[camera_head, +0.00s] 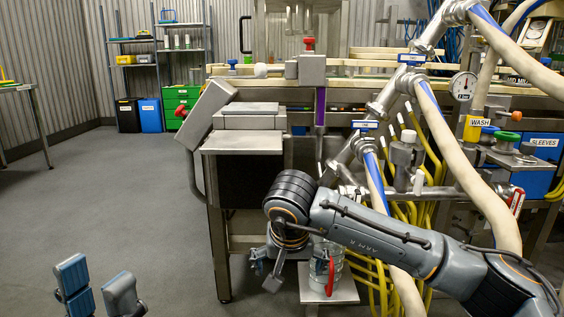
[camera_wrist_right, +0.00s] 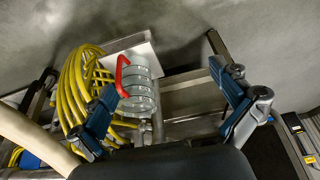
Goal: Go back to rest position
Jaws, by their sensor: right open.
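My left gripper (camera_head: 97,287) shows at the bottom left of the head view, its two blue-grey fingers apart over bare floor with nothing between them. My right arm comes in from the lower right. My right gripper (camera_head: 266,271) hangs beneath its wrist, left of a ribbed clear or silvery canister (camera_head: 335,277) with a red handle. In the right wrist view, my right gripper (camera_wrist_right: 165,84) has its fingers wide apart. The canister (camera_wrist_right: 144,98) and its red handle (camera_wrist_right: 122,73) appear beyond, near the left finger; no grip on them shows.
The steel machine (camera_head: 243,142) fills the centre and right. Thick beige hoses (camera_head: 455,165) and yellow hoses (camera_head: 432,150) run close to my right arm. A low plate (camera_head: 346,291) bears the canister. Floor (camera_head: 120,200) on the left is clear up to the shelf (camera_head: 158,60).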

